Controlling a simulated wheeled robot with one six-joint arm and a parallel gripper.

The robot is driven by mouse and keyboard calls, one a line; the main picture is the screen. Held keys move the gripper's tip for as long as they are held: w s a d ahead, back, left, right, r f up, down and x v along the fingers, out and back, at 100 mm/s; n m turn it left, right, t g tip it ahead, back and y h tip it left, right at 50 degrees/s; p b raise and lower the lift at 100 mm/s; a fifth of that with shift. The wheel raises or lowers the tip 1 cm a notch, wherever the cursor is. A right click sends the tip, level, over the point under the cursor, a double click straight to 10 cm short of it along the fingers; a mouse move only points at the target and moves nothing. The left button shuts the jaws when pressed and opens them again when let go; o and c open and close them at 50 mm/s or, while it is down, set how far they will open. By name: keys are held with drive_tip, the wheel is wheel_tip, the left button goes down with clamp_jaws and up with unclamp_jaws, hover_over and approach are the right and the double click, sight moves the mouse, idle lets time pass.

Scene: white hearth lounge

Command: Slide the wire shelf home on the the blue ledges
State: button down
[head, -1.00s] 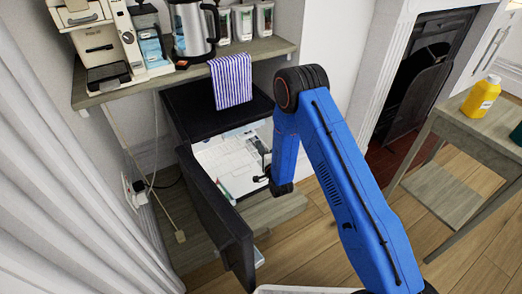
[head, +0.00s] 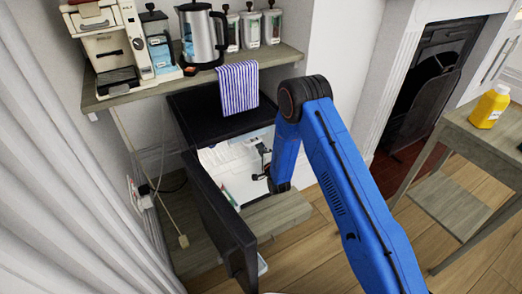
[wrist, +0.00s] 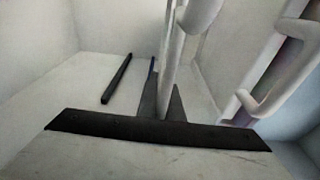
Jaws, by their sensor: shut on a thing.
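The white wire shelf shows in the wrist view as pale rods (wrist: 171,58), cut off by the top edge. My gripper (wrist: 163,98) is shut on one rod, with a dark finger on each side. In the head view my gripper (head: 262,163) is inside the open dark cabinet (head: 205,112), partly hidden by my blue arm. Faint white lines (head: 228,153) inside look like the shelf, but its far edge is hard to make out.
The dark cabinet door (head: 225,215) stands open toward me on the left. A striped towel (head: 238,88) hangs from the wooden counter (head: 170,82) above the opening. A dark bar (wrist: 117,80) lies inside. A side table (head: 470,140) stands right; floor is clear between.

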sight(254, 140)
drive_tip(key=shift+s+a+x, duration=0.1)
drive_tip(key=shift+a+x, duration=0.05)
drive_tip(key=shift+x, duration=0.8)
drive_tip(key=shift+s+a+x, duration=0.1)
drive_tip(key=shift+a+x, duration=0.05)
drive_tip(key=shift+x, duration=0.8)
drive_tip(key=shift+a+x, duration=0.15)
drive_tip(key=shift+x, duration=0.8)
drive_tip(key=shift+f, duration=0.3)
drive_tip(key=c, duration=1.8)
unclamp_jaws()
drive_tip(key=shift+c, duration=0.2)
drive_tip(key=shift+w+d+v, duration=0.1)
drive_tip(key=shift+d+v, duration=0.15)
drive_tip(key=shift+v, duration=1.2)
drive_tip(key=shift+w+d+v, duration=0.1)
drive_tip(key=shift+d+v, duration=0.1)
drive_tip(key=shift+v, duration=1.3)
drive_tip(key=shift+w+d+v, duration=0.1)
drive_tip(key=shift+d+v, duration=0.15)
drive_tip(key=shift+v, duration=1.2)
